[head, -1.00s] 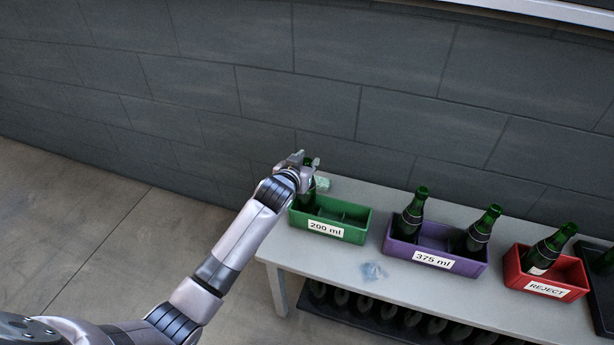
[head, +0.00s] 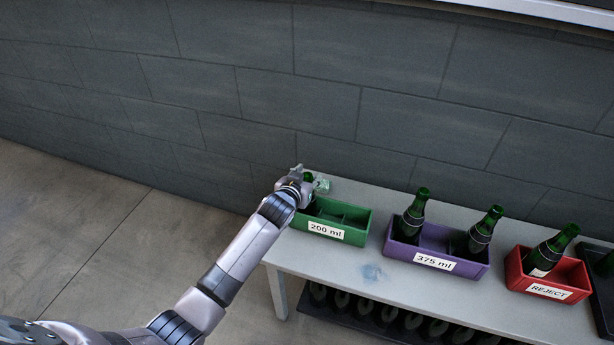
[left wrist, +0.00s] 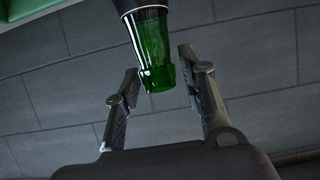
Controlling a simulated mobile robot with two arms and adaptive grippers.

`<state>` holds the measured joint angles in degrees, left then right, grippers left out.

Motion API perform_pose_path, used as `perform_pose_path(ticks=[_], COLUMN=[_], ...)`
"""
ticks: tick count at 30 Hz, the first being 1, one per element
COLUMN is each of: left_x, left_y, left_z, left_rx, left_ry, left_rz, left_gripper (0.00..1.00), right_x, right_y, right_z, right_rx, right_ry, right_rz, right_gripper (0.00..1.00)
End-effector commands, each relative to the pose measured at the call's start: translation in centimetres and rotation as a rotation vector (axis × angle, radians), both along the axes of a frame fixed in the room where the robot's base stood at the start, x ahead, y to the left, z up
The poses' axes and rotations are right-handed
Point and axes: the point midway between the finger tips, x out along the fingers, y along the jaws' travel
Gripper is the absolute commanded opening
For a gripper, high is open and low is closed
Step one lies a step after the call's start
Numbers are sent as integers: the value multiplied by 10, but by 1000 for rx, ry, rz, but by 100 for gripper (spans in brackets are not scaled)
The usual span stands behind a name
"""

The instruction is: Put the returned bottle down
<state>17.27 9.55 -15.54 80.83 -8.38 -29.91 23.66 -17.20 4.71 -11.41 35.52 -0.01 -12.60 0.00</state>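A green bottle (head: 308,177) stands at the left end of the green 200 ml crate (head: 350,234), mostly hidden behind my left gripper (head: 309,178). The left wrist view shows the bottle's green neck (left wrist: 152,55) with a dark band below it. The fingers of my left gripper (left wrist: 155,85) are spread on either side of the neck end, with gaps showing. The bottle's foot is hidden, so I cannot see how it rests. My right gripper is not in view.
The purple 375 ml crate (head: 436,264) holds two bottles. The red REJECT crate (head: 548,291) holds one tilted bottle. A grey wall stands behind.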

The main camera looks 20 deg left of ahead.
Motion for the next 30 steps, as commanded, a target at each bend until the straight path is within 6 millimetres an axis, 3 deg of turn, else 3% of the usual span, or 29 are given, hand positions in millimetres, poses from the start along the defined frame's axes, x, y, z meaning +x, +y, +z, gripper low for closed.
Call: perform_pose_path(ticks=[14, 20, 30], left_x=[-2, -26, -87], left_y=[0, 1, 3], left_z=[4, 13, 39], left_rx=[0, 0, -1], left_ry=[1, 1, 1], left_rz=[0, 0, 0], left_gripper=[46, 46, 46], right_x=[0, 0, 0], right_y=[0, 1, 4], right_z=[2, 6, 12], right_rx=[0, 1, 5], right_ry=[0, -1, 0], right_rz=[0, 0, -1], right_gripper=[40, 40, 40])
